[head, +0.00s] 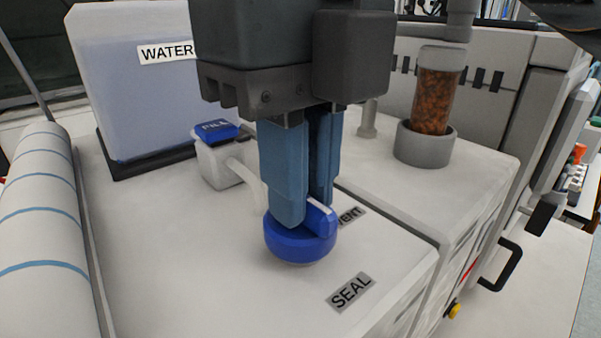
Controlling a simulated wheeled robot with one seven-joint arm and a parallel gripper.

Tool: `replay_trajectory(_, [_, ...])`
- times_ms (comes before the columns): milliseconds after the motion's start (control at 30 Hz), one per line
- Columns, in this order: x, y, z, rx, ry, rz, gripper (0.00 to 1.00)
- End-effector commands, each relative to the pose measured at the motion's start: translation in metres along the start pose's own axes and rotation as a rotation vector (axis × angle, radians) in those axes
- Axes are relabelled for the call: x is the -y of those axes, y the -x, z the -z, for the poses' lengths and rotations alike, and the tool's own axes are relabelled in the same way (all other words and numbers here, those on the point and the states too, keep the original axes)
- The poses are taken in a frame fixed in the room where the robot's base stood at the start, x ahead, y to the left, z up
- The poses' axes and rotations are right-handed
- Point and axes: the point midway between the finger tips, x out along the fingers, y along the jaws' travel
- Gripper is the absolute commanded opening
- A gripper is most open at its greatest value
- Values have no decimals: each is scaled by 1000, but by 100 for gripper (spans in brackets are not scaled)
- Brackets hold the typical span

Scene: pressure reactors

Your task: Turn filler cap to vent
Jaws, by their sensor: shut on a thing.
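The blue filler cap (300,243) sits on the white top of the unit in the head view, with a raised bar across it. A white mark on the bar's end is at the right, beside the VENT label (351,217), which is partly hidden. The SEAL label (350,291) lies in front and to the right of the cap. My gripper (303,208) points down from above, its blue fingers shut on the cap's raised bar. The fingers hide part of the bar.
A water tank (120,95) stands at the back left, with a blue FILL button (217,131) on a white block beside it. A clear cylinder of brown granules (435,95) stands at the right. A striped roll (45,230) runs along the left. The front top is clear.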

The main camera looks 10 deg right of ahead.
Motion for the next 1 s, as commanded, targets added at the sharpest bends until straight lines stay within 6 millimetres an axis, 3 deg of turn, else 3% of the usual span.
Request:
replay_trajectory(267, [0, -4, 0, 2, 141, 1, 0])
replay_trajectory(1000, [0, -2, 0, 2, 832, 1, 0])
